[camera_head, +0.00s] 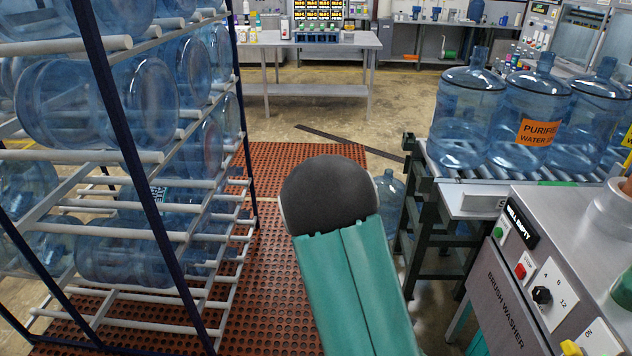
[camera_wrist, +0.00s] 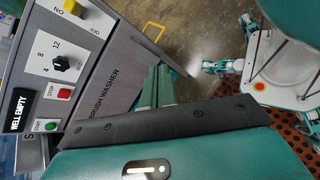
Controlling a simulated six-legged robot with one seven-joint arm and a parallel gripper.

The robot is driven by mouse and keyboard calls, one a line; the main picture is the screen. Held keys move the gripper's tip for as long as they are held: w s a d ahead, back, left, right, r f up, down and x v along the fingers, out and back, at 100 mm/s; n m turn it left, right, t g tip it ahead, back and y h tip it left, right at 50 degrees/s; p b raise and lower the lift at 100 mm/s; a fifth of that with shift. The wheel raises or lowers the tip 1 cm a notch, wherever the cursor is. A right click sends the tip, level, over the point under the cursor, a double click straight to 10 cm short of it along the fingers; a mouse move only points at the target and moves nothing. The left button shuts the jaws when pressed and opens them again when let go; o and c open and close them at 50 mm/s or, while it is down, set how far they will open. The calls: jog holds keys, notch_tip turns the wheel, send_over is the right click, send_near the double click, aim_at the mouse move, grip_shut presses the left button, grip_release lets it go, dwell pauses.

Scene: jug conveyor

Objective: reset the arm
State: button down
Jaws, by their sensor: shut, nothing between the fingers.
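My arm (camera_head: 368,285), teal with a rounded dark grey joint, rises from the bottom middle of the head view over the red mat. In the wrist view, my gripper (camera_wrist: 157,85) shows as two dark green fingers close together beyond a black bolted band. It is shut and empty. The fingers are beside the grey panel of the brush washer (camera_wrist: 95,80). Their tips overlap the floor and panel edge in the picture; I cannot tell the gap.
The brush washer (camera_head: 505,300) stands close on the right, and water jugs (camera_head: 465,115) stand on the conveyor behind it. A rack (camera_head: 120,115) of jugs fills the left. A jug (camera_head: 389,190) stands on the floor beside the conveyor. The red mat (camera_head: 275,300) between is clear.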

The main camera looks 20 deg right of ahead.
jog(key=w+a+r+m+t+y, duration=0.1)
jog(key=w+a+r+t+y, duration=0.1)
jog(key=a+r+t+y, duration=0.2)
jog(key=w+a+r+m+t+y, duration=0.1)
jog(key=a+r+t, duration=0.9)
jog(key=r, duration=1.4)
jog(key=w+a+y, duration=0.1)
jog(key=a+y, duration=0.1)
jog(key=a, duration=0.3)
jog(key=shift+w+a+m+y, duration=0.15)
jog(key=shift+a+m+y, duration=0.2)
jog(key=shift+m+y, duration=0.05)
jog(key=shift+d, duration=0.2)
